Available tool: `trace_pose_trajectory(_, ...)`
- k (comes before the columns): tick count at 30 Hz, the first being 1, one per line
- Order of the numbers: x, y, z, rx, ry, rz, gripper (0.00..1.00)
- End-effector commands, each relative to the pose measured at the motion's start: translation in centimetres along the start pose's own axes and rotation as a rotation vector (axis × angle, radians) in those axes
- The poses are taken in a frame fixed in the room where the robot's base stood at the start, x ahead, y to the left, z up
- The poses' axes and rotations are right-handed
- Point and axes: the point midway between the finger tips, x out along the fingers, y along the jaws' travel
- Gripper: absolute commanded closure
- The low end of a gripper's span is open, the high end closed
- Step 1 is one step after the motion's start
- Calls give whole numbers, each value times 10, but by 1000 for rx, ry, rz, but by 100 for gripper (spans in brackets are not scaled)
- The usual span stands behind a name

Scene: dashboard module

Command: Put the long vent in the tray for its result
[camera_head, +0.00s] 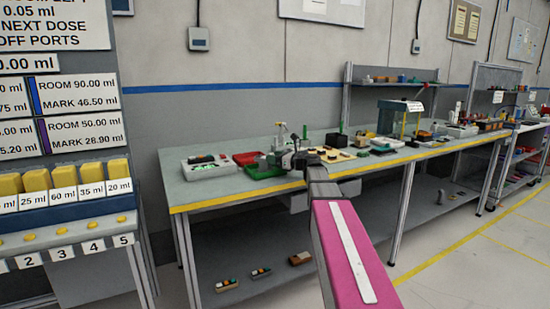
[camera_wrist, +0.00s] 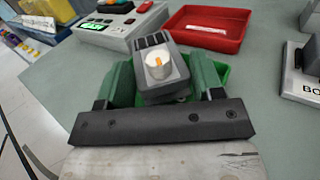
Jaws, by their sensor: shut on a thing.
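In the wrist view a dark grey vent (camera_wrist: 152,87) with slots at its far end and a white round knob with an orange mark is between the green fingers of my gripper (camera_wrist: 163,82). The gripper is shut on it. A green tray (camera_wrist: 222,78) is below and behind the vent, partly hidden by it and the fingers. A red tray (camera_wrist: 208,38) with a white strip inside stands farther back. In the head view my gripper (camera_head: 287,160) is over the bench by the green tray (camera_head: 258,174), with the red tray (camera_head: 243,159) behind. The vent is hard to make out there.
A grey tester (camera_wrist: 122,28) with a lit green screen and red parts stands left of the red tray. A block with a partly visible label (camera_wrist: 300,82) is at the right. The grey bench (camera_head: 200,188) is bare at its front left.

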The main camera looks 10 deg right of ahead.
Motion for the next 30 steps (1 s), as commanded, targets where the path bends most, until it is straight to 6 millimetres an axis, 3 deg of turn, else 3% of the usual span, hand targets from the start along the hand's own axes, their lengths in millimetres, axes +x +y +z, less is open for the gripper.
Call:
trace_pose_trajectory(29, 0, 0, -12, 1, -1, 0, 71)
trace_pose_trajectory(30, 0, 0, -11, 1, -1, 0, 29)
